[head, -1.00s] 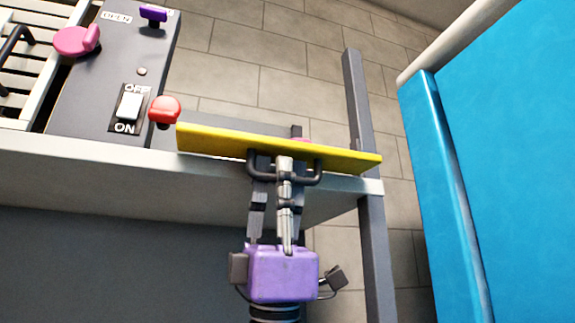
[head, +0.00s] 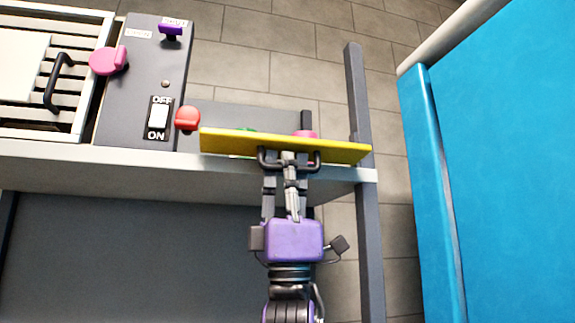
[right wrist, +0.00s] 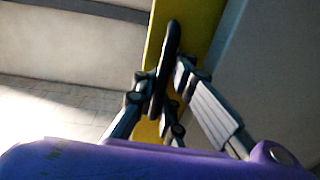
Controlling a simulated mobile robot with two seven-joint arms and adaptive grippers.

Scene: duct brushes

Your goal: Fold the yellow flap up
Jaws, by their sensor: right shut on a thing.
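The yellow flap (head: 225,142) shows as a narrow, near edge-on strip along the front right edge of the workbench, and it also shows in the right wrist view (right wrist: 205,25). A dark handle (head: 315,164) is fixed to its near face. My right gripper (head: 289,158) is shut on this handle; in the right wrist view its fingers (right wrist: 165,85) lie on both sides of the dark bar. The flap hides part of the surface behind it. My left gripper is not in the head view.
A grey panel (head: 140,100) left of the flap carries an ON/OFF switch (head: 158,118), a red knob (head: 187,118), a pink knob (head: 105,61) and a purple knob (head: 172,29). A grey post (head: 358,90) stands at the flap's right end. A blue block (head: 500,130) fills the right side.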

